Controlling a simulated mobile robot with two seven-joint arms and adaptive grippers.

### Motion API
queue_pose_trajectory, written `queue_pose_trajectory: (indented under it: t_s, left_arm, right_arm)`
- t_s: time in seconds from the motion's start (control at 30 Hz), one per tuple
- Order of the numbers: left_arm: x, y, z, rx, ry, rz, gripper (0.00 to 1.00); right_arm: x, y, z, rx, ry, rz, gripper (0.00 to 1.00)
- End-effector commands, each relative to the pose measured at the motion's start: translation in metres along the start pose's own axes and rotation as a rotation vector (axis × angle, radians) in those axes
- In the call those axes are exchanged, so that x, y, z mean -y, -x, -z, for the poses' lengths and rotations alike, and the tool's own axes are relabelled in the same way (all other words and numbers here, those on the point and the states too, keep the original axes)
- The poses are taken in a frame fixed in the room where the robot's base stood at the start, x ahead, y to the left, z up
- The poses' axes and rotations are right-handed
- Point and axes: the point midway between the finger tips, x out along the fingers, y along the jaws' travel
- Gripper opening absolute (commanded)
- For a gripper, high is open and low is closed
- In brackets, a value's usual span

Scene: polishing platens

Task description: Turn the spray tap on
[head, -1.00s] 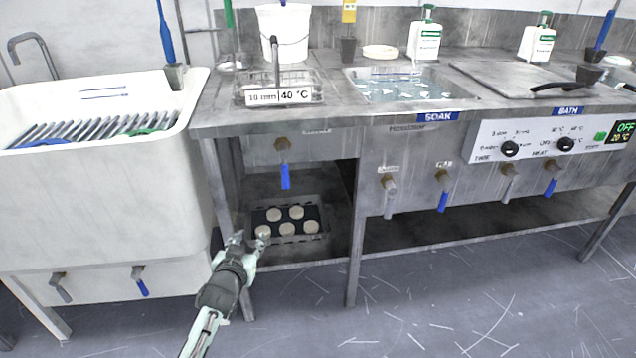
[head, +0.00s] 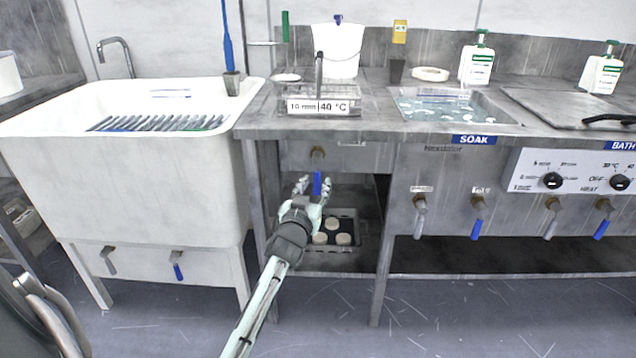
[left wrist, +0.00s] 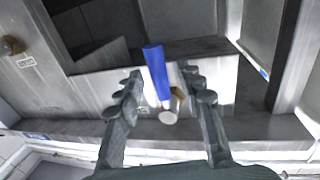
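A tap with a brass body (head: 317,154) and a blue lever (head: 317,183) sits on the front panel below the rack tank marked 40 °C (head: 320,104). The lever hangs straight down. My left gripper (head: 311,184) is raised at the lever, with its fingers apart. In the left wrist view the blue lever (left wrist: 156,72) lies between the two open fingers of the left gripper (left wrist: 158,85), with a gap visible on both sides. I cannot read the label above this tap. My right gripper is not in view.
A tray with pale round pucks (head: 343,239) stands on the shelf below. A white sink (head: 130,190) with its own blue-levered tap (head: 178,270) is on the left. More taps (head: 478,215) line the SOAK and BATH fronts on the right. A table leg (head: 381,270) stands right of the gripper.

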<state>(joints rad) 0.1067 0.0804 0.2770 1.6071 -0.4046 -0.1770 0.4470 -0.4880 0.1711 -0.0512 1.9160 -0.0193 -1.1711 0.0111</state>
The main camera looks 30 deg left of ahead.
Motion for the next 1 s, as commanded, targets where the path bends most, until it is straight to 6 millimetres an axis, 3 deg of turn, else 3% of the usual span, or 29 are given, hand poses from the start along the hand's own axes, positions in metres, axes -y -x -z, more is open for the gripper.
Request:
queue_pose_trajectory:
  t_s: [0.2, 0.47, 0.8, 1.0]
  left_arm:
    - [0.0, -0.02, -0.001, 0.001, -0.001, 0.0, 0.38]
    - [0.0, -0.021, 0.0, 0.001, 0.0, 0.0, 0.38]
    - [0.0, -0.021, -0.001, 0.001, 0.0, 0.0, 0.0]
    - [0.0, -0.021, -0.001, 0.002, 0.0, 0.0, 0.0]
  right_arm:
    - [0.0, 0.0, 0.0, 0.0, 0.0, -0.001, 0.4]
    - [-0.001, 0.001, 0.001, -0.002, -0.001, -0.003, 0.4]
    - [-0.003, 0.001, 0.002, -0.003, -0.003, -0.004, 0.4]
    - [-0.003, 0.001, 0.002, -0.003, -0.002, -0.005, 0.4]
